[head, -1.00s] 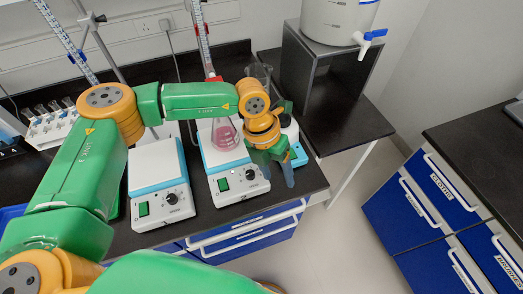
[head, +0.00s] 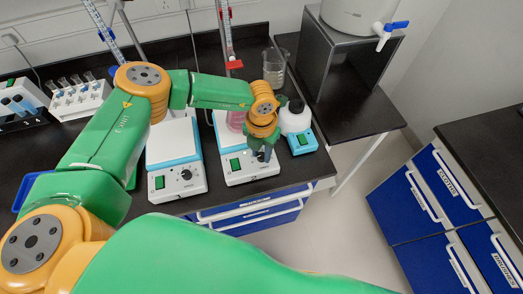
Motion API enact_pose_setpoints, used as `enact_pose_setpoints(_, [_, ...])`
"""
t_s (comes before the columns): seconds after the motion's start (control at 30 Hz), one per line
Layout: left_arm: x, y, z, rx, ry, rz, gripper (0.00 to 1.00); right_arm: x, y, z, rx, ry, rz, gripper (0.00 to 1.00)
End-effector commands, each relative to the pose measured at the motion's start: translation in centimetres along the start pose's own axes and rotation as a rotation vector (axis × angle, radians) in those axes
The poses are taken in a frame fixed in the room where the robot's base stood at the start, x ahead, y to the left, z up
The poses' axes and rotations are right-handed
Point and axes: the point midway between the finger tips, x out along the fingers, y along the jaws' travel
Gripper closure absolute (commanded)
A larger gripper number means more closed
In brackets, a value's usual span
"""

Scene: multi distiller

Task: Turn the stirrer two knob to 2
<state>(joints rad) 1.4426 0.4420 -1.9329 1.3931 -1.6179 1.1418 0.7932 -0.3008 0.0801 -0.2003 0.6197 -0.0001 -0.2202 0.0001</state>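Two white stirrers with blue trim stand side by side on the black bench. The left stirrer (head: 174,143) has a bare plate, a green switch and a dark knob (head: 186,174). The right stirrer (head: 236,163) carries a flask of pink liquid (head: 236,121), partly hidden by my arm. I cannot read which one is number two. My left gripper (head: 264,153) points down at the front right of the right stirrer, over its knob area, and largely covers that knob. Its fingers are too small to tell whether they are open or touching the knob. My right gripper is out of view.
A white bottle with a dark cap (head: 295,118) stands by a small blue device (head: 302,142) just right of the gripper. A glass beaker (head: 274,67) is behind.

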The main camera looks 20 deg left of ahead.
Motion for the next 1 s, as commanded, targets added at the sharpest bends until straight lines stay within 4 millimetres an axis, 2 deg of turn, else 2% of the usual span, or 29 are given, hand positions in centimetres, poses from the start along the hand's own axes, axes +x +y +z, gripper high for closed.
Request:
enact_pose_setpoints(0.03, [0.0,0.0,0.0,-0.001,0.000,0.001,0.93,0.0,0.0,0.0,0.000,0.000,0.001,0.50])
enact_pose_setpoints(0.07, [0.0,0.0,0.0,-0.001,0.000,0.000,1.00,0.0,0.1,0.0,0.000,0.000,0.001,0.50])
enact_pose_setpoints(0.47, [0.1,0.0,0.1,0.056,-0.003,-0.002,1.00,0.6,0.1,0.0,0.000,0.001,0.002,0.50])
enact_pose_setpoints(0.67, [0.3,0.0,0.1,0.188,-0.005,0.000,1.00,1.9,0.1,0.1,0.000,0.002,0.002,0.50])
enact_pose_setpoints(1.0, [0.4,0.0,0.1,0.505,-0.006,-0.001,1.00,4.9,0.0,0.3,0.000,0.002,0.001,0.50])
